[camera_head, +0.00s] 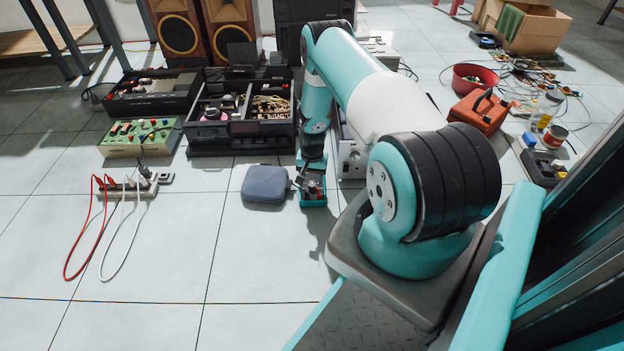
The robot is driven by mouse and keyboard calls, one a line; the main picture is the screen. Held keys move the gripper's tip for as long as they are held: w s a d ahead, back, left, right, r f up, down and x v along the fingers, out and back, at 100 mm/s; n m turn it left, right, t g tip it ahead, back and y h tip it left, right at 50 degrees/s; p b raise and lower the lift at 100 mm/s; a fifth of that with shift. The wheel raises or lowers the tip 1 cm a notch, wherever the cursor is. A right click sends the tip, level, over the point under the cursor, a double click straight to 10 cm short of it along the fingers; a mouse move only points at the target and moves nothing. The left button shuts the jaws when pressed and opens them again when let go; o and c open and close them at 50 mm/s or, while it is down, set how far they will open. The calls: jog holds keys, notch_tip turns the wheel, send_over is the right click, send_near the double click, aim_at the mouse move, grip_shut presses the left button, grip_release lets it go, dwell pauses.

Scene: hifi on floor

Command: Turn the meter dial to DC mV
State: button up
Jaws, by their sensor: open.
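A small meter with a teal case (313,201) lies on the tiled floor near the middle of the view. Its dial is too small and too covered to read. My arm reaches down from above, and my gripper (306,183) is open just over the meter's upper part. The fingers partly hide the meter's face. I cannot tell whether the fingers touch the dial.
A dark blue pouch (265,184) lies close to the meter's left. Open black equipment cases (241,139) stand behind. A power strip (128,190) with red and white cables lies at left. The front left floor is clear. A red toolbox (479,112) stands right.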

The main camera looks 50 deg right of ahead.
aim_at(312, 184)
notch_tip(312, 184, up, 14)
jog(key=p, duration=0.5)
jog(key=shift+f+p, duration=0.15)
jog(key=shift+p, duration=0.25)
jog(key=w+a+r+n+t+y+p, duration=0.15)
jog(key=a+r+n, duration=0.25)
jog(key=a+r, duration=0.9)
jog(key=w+a+r+n+y+p, duration=0.1)
jog(key=w+a+r+n+p, duration=0.2)
jog(key=a+r, duration=1)
jog(key=s+a+r+n, duration=0.3)
jog(key=s+a+r, duration=0.1)
jog(key=r, duration=0.4)
jog(key=s+a+r+n, duration=0.3)
jog(key=s+a+r, duration=0.2)
jog(key=r, duration=0.2)
jog(key=s+a+r+n+g+y+p, duration=0.1)
jog(key=s+a+r+n, duration=0.25)
jog(key=s, duration=0.45)
jog(key=s+a+r+n+g+y+p, duration=0.1)
jog(key=s+a+r+n, duration=0.25)
jog(key=s, duration=0.45)
notch_tip(312, 184, up, 38)
jog(key=p, duration=3.7)
jog(key=shift+d+m, duration=0.25)
jog(key=shift+m, duration=0.15)
